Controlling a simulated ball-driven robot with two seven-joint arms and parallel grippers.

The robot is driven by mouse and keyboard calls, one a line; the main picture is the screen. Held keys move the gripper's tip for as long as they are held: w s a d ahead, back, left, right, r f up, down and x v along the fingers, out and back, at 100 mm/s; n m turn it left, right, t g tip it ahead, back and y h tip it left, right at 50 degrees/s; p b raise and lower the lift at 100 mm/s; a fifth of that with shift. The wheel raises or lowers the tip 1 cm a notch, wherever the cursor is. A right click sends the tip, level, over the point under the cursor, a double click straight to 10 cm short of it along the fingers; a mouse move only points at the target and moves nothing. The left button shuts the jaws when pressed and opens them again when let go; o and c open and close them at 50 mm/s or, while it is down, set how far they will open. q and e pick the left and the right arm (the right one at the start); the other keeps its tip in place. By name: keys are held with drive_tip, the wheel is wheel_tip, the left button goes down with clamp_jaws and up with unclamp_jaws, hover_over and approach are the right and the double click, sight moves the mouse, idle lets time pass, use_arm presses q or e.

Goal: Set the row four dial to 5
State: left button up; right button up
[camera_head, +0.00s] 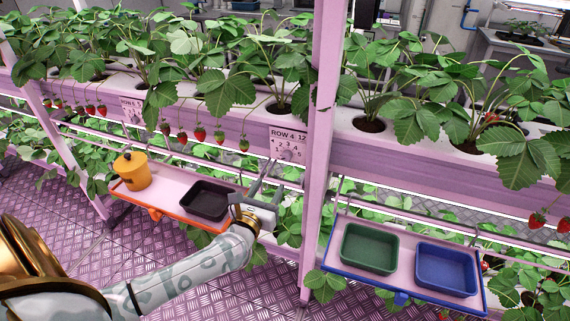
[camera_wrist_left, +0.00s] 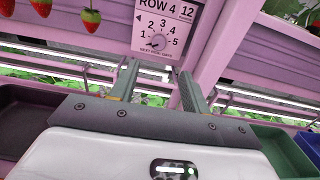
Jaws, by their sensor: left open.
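The row four dial (camera_wrist_left: 157,43) is a small round knob on a white sign (camera_wrist_left: 164,22) headed "ROW 4", with the numbers 1 to 5 arced around it. Its pointer seems to face the lower left, near 1, but it is too small to be sure. In the head view the sign (camera_head: 287,142) is on the pink rack beam, left of the post. My left gripper (camera_head: 271,178) is open and empty, below and in front of the sign. In the left wrist view its fingers (camera_wrist_left: 159,68) stand apart below the dial, not touching it. My right gripper is not in view.
A pink upright post (camera_head: 318,150) stands just right of the sign. An orange-rimmed shelf (camera_head: 168,199) holds a yellow pot (camera_head: 131,171) and a black tray (camera_head: 209,200). A blue-rimmed shelf (camera_head: 405,291) holds green and blue trays. Strawberries (camera_head: 199,134) hang left of the sign.

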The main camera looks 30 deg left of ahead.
sight(286, 158)
use_arm(q)
drive_tip(key=b+x, duration=0.2)
drive_tip(key=x, duration=1)
drive_tip(key=shift+w+a+f, duration=0.1)
drive_tip(key=shift+w, duration=0.1)
drive_tip(key=c, duration=1)
